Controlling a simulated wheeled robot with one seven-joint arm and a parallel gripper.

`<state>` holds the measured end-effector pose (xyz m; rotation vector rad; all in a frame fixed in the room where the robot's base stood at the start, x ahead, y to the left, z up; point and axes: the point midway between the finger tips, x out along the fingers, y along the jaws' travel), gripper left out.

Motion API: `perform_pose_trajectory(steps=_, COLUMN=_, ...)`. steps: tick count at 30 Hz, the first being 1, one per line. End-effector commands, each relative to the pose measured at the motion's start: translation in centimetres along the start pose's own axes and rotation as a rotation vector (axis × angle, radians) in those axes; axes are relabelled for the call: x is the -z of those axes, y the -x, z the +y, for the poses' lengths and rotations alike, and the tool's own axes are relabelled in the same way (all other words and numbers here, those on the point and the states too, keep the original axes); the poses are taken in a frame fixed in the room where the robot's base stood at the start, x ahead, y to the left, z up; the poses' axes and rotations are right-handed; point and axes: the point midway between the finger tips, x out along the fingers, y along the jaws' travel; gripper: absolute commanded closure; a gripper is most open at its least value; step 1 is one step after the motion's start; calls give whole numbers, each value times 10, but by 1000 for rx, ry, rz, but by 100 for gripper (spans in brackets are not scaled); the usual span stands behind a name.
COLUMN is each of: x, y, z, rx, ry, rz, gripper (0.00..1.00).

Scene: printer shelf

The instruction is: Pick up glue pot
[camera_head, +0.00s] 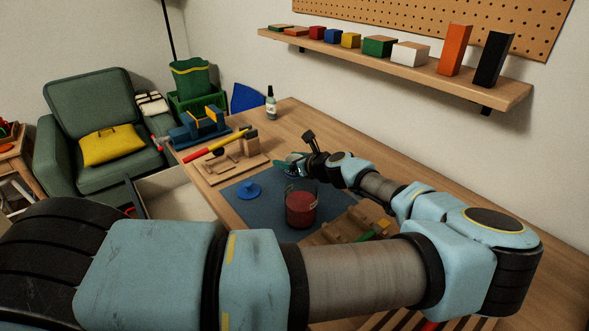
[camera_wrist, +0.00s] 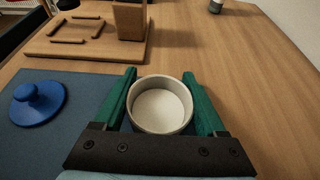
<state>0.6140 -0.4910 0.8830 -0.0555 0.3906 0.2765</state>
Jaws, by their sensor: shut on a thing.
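The glue pot, an open round off-white pot (camera_wrist: 161,106), sits between the green fingers of my gripper (camera_wrist: 162,100) in the wrist view. The fingers are shut on its sides and its pale inside shows. My gripper (camera_head: 289,163) is over the far right part of the blue mat in the head view, where the pot is mostly hidden. I cannot tell how far the pot is above the surface. A blue knobbed lid (camera_wrist: 38,104) lies on the mat to the left of the pot; it also shows in the head view (camera_head: 248,190).
A dark red jar (camera_head: 301,208) stands on the blue mat (camera_head: 232,205). A wooden fixture (camera_wrist: 88,45) and a small bottle (camera_head: 270,103) stand farther back. A wooden block rack (camera_head: 352,222) is at the mat's right. Bare tabletop (camera_wrist: 240,70) lies right of the pot.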

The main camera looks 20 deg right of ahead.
Motion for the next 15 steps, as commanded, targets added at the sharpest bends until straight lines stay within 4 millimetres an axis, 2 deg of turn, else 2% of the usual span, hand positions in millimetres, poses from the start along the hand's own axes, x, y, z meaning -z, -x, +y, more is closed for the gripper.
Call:
perform_pose_trajectory(steps=1, x=0, y=0, z=0, rx=0, ry=0, rz=0, gripper=87)
perform_pose_trajectory(steps=3, x=-1, y=0, z=0, rx=1, ry=0, rz=-1, gripper=93)
perform_pose_trajectory(steps=15, x=-7, y=3, z=-1, rx=1, ry=3, rz=0, gripper=93)
